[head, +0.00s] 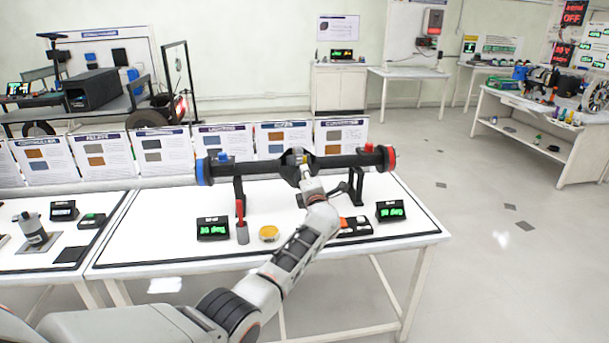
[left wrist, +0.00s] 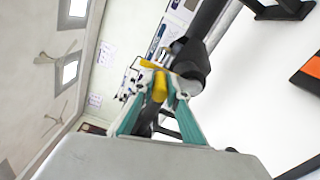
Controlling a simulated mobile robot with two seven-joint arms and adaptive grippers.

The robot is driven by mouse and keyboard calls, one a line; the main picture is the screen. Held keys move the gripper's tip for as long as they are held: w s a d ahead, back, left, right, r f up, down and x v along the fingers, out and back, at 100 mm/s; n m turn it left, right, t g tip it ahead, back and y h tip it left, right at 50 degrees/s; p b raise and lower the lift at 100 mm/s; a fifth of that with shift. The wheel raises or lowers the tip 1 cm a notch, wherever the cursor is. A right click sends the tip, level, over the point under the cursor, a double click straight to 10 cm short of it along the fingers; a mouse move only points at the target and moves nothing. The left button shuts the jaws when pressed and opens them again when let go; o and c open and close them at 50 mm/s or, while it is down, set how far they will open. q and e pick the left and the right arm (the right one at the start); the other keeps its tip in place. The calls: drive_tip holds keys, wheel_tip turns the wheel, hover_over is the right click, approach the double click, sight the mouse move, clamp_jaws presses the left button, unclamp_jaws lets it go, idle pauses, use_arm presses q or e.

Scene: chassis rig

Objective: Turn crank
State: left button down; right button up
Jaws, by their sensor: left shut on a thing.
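A long black axle (head: 255,165) with a blue left end and a red right end rests on stands on the white table. My left arm reaches over the table, and my left gripper (head: 305,172) is at the thick middle housing of the axle. In the left wrist view the axle's dark housing (left wrist: 190,62) is just ahead of the fingers. My left gripper (left wrist: 157,95) is shut on a yellow crank handle (left wrist: 159,86) between its teal fingers. The fingers hide part of the handle. My right gripper is not in view.
On the table (head: 150,235) are a left green display (head: 213,229), a right green display (head: 390,211), a yellow round item (head: 268,233) and a red-handled tool (head: 241,225). Information boards (head: 221,141) stand along the back edge. Open floor (head: 490,260) lies to the right.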

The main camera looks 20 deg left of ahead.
use_arm(q)
drive_tip(key=shift+d, duration=0.15)
drive_tip(key=c, duration=2)
unclamp_jaws()
drive_tip(key=shift+o, duration=0.2)
drive_tip(key=v, duration=1.2)
drive_tip(key=shift+f, duration=0.1)
